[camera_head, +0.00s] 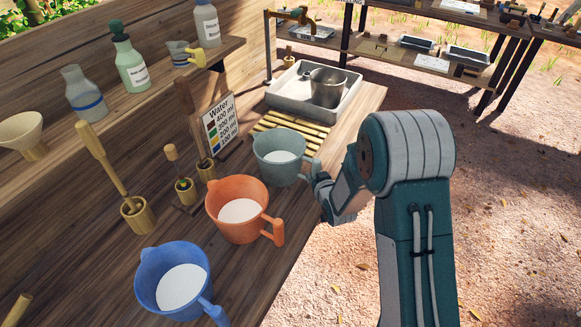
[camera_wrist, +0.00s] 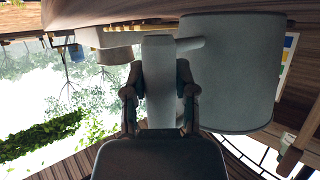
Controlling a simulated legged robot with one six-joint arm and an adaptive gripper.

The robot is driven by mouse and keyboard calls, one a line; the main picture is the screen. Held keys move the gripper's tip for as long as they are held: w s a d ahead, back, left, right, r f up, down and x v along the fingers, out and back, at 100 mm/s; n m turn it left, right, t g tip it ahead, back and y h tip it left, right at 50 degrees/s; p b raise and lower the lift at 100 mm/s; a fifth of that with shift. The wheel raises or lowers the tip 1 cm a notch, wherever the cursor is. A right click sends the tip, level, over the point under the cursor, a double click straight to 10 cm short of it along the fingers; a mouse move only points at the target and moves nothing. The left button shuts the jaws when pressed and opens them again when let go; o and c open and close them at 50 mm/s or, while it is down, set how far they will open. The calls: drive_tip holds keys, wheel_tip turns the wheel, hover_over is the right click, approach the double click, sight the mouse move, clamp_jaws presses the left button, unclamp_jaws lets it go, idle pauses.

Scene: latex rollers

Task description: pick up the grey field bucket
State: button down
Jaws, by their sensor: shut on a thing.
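The grey field bucket (camera_head: 278,165) stands upright at the right edge of the wooden bench, with white contents inside. Its handle faces right, toward my arm. My gripper (camera_head: 319,184) is at that handle, just beyond the bench edge. In the wrist view, which looks upside down, the bucket (camera_wrist: 237,75) fills the upper right. Its handle (camera_wrist: 158,98) lies between the two fingers of my gripper (camera_wrist: 160,82), which are shut on it. I cannot tell whether the bucket's base touches the bench.
An orange bucket (camera_head: 238,222) and a blue bucket (camera_head: 152,272) stand nearer on the bench. A slatted wooden rack (camera_head: 314,134) and a metal tray (camera_head: 286,99) holding a metal pot (camera_head: 327,91) lie behind. A water sign (camera_head: 220,125) stands left. Open ground lies right.

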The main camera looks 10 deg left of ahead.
sight(318, 171)
drive_tip(key=shift+r, duration=0.15)
drive_tip(key=shift+r, duration=1.4)
drive_tip(key=s+d+r, duration=0.5)
drive_tip(key=d+r, duration=0.5)
drive_tip(key=d, duration=0.3)
